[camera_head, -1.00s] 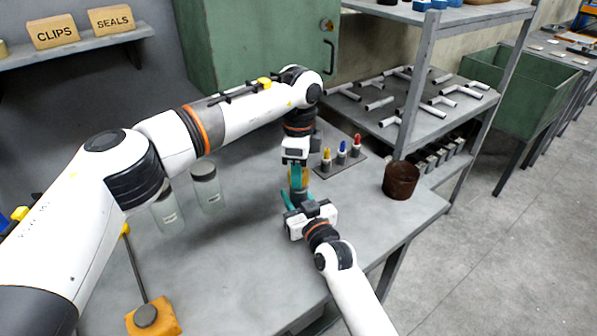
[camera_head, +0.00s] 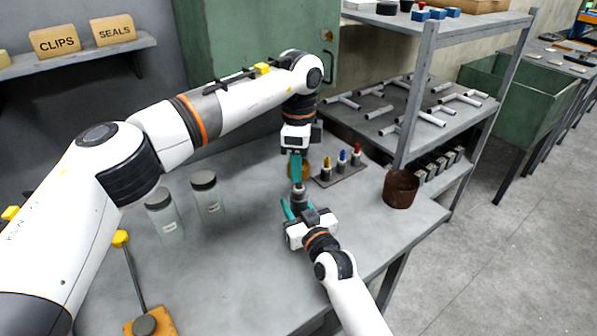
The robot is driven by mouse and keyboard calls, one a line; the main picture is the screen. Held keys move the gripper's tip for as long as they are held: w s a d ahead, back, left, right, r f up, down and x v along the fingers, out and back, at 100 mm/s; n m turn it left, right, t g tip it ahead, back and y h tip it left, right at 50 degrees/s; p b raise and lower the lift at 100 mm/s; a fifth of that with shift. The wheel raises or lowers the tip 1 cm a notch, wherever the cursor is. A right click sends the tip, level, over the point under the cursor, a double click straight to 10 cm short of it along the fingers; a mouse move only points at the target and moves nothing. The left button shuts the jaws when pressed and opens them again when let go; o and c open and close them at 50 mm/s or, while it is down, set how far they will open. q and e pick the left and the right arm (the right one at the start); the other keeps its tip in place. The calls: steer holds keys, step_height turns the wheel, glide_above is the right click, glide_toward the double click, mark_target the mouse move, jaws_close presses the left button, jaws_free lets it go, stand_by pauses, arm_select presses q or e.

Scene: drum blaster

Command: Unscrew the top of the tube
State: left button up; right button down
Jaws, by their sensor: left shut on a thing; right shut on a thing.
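The tube (camera_head: 299,194) shows as a small grey upright piece in the middle of the table, between my two grippers. My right gripper (camera_head: 293,208), with teal fingers, is shut on the tube low down from the front. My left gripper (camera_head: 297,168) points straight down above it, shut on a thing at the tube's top. A brass-coloured round piece (camera_head: 306,169) shows beside the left fingers. The fingers partly hide it, and I cannot tell whether it touches the tube.
A small rack (camera_head: 338,173) with yellow, blue and red tipped pieces stands just right of my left gripper. A rusty brown cup (camera_head: 401,188) stands at the table's right edge. Two lidded glass jars (camera_head: 208,192) stand left. A shelf with pipe fittings (camera_head: 430,110) is behind.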

steer(key=c, duration=0.8)
jaws_free()
steer(key=shift+s, duration=0.1)
steer(key=v, duration=1.1)
steer(key=shift+s+d, duration=0.2)
steer(key=shift+s, duration=0.15)
